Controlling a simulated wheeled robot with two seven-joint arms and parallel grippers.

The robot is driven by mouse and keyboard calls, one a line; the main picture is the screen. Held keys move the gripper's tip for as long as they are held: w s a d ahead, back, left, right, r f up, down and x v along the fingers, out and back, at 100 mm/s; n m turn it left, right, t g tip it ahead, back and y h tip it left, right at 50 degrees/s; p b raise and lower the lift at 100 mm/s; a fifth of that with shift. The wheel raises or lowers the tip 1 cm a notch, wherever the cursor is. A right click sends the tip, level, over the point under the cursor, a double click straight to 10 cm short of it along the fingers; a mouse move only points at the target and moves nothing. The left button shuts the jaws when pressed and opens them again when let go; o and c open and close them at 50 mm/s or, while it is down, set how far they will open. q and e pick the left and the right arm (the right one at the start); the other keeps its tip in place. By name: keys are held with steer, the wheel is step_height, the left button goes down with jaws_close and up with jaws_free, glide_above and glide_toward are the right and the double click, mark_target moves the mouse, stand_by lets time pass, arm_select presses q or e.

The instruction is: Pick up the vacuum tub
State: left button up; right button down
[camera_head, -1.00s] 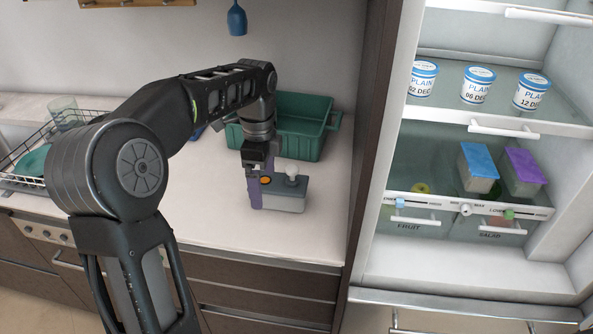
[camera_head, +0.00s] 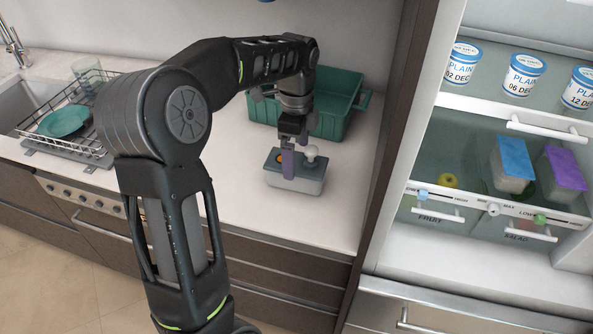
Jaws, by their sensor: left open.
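The vacuum tub (camera_head: 310,182) is a grey box with a darker lid, an orange round button and a white knob on top. It stands upright on the white counter, in front of a green crate. My left gripper (camera_head: 295,158) is open, pointing down over the middle of the tub's lid, between the orange button and the white knob. Its purple fingers partly hide the lid. I cannot tell whether the fingers touch it. My right gripper is not in view.
The green crate (camera_head: 262,112) stands behind the tub. A dish rack (camera_head: 95,155) with a teal plate (camera_head: 64,121) is at left. An open fridge (camera_head: 440,245) with plain tubs and drawers is at right, past a dark side panel. The counter left of the tub is clear.

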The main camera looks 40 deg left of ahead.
mark_target(296, 161)
arm_select(q)
steer(key=shift+f, duration=0.1)
step_height(296, 161, down, 5)
steer(key=shift+w+p, duration=0.1)
steer(key=shift+p, duration=0.6)
steer(key=shift+c, duration=0.6)
steer(key=c, duration=1.6)
steer(key=shift+o, duration=0.2)
step_height(296, 161, up, 10)
steer(key=shift+r+b, duration=0.1)
steer(key=shift+b, duration=0.5)
